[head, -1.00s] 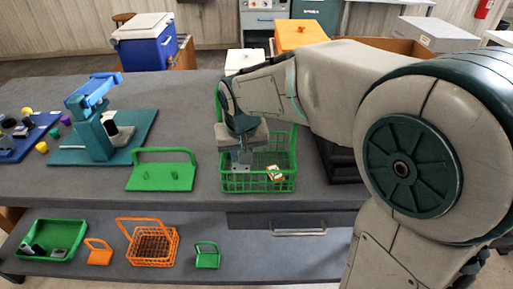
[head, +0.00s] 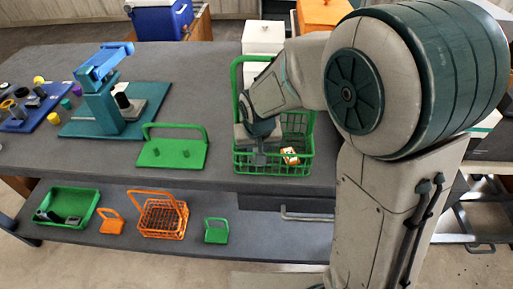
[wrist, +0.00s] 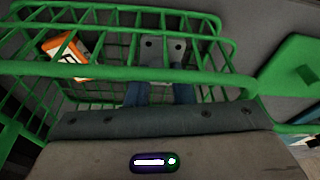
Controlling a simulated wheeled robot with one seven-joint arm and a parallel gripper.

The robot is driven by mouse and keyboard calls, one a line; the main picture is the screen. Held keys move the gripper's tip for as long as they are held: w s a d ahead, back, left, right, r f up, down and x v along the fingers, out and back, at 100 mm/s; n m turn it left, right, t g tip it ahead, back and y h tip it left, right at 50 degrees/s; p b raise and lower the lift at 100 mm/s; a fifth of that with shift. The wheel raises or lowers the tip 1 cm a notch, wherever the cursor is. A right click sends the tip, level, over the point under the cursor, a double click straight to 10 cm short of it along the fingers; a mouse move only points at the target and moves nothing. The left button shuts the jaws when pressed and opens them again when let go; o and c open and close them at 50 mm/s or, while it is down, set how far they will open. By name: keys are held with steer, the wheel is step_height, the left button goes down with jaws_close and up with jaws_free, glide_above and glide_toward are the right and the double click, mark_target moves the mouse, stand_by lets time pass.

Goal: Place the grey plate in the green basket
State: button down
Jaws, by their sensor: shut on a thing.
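The green basket (head: 272,171) is an open wire basket with a tall handle, standing near the front edge of the grey bench. My gripper (head: 260,150) is inside the basket's outline in the head view, left of its middle. It is shut on the grey plate (wrist: 163,48), a small flat piece with holes at its corners. In the wrist view the plate shows between the blue-grey fingers, beyond the near green rim. In the head view the plate (head: 259,159) is partly behind the basket's wires. I cannot tell whether it touches the basket floor.
An orange-and-white box (head: 290,155) lies in the basket, right of my gripper. A green board with a handle (head: 172,153) stands left of the basket. A teal press (head: 104,105) is further left. White boxes (head: 263,38) stand behind. The lower shelf holds an orange basket (head: 160,218).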

steer(key=shift+f, duration=0.15)
steer(key=c, duration=1.3)
jaws_free()
steer(key=shift+o, duration=0.2)
steer(key=v, duration=1.2)
steer(key=s+d+f+m, duration=0.1)
steer(key=s+d+m, duration=0.1)
steer(key=s+d, duration=1.1)
steer(key=d, duration=0.3)
